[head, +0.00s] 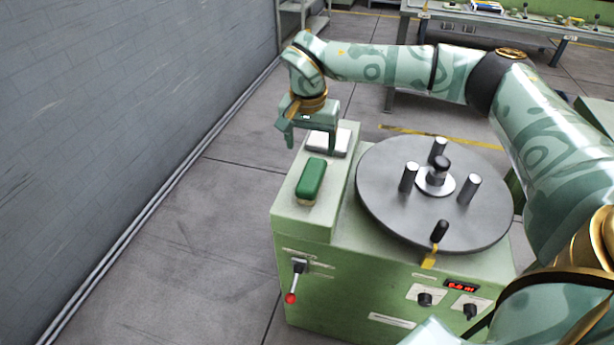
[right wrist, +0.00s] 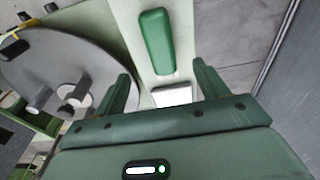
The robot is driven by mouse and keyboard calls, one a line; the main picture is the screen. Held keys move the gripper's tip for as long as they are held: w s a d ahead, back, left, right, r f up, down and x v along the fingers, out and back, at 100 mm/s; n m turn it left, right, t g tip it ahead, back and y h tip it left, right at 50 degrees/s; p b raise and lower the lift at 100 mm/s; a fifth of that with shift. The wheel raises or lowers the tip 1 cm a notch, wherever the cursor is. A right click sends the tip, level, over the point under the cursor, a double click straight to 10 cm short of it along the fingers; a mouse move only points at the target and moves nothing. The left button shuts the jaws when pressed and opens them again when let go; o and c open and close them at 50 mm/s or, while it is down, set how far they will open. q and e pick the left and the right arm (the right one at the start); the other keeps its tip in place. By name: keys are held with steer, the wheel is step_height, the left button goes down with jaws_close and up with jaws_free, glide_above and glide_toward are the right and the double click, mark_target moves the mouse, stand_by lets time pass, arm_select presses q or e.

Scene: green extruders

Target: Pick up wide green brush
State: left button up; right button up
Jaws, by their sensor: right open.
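The wide green brush (head: 311,178) lies on the left ledge of a pale green machine, its green back upward and a pale edge below it. In the right wrist view the brush (right wrist: 156,41) is beyond the fingertips, between their lines. My right gripper (head: 310,143) is open and empty, above and behind the brush in the head view, apart from it. The open fingers (right wrist: 161,76) also show in the right wrist view. My left gripper is not in view.
The machine (head: 304,228) carries a grey turntable (head: 390,205) with several upright posts, right of the brush. A white plate (head: 341,141) lies behind the brush. A red-knobbed lever (head: 291,298) sticks out in front. A grey wall (head: 120,110) stands left, with clear floor between.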

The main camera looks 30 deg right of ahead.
steer(key=b, duration=0.1)
glide_above(312, 173)
steer(key=a, duration=0.1)
steer(key=f, duration=0.5)
steer(key=shift+s+f, duration=0.15)
steer(key=shift+s, duration=0.15)
steer(key=shift+w+f+b, duration=0.3)
steer(key=shift+f+b, duration=0.1)
steer(key=shift+f, duration=0.45)
steer(key=shift+d+f, duration=0.1)
steer(key=shift+f, duration=0.35)
steer(key=shift+s+f, duration=0.1)
steer(key=shift+f, duration=0.15)
steer(key=f+b, duration=0.1)
steer(key=f, duration=0.1)
steer(key=d+f+b, duration=0.1)
steer(key=f, duration=0.1)
steer(key=shift+w+f+b, duration=0.2)
steer(key=shift+f+b, duration=0.15)
steer(key=shift+f, duration=0.05)
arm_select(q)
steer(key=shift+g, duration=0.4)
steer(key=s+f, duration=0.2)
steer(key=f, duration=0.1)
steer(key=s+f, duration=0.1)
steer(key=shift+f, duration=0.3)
arm_select(e)
steer(key=shift+r, duration=0.1)
steer(key=c, duration=1.1)
